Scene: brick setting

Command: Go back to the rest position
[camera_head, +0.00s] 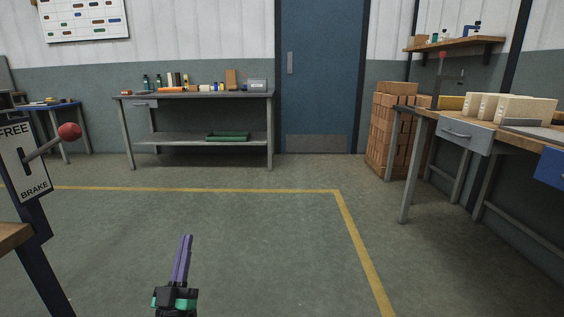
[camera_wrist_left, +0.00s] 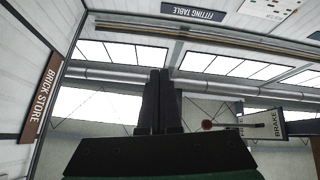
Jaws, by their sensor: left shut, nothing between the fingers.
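My left gripper (camera_head: 184,260) shows at the bottom of the head view, pointing up, over the open floor. Its two purple fingers are together with nothing between them. In the left wrist view the dark fingers (camera_wrist_left: 160,100) stand closed in the middle, with the ceiling and windows behind them. My right gripper is in neither view.
A brake lever with a red knob (camera_head: 69,131) and a FREE/BRAKE plate (camera_head: 24,160) stands close at the left. A workbench (camera_head: 488,139) is at the right, beside a brick stack (camera_head: 390,125). A grey table (camera_head: 195,95) stands at the back. The marked floor between is clear.

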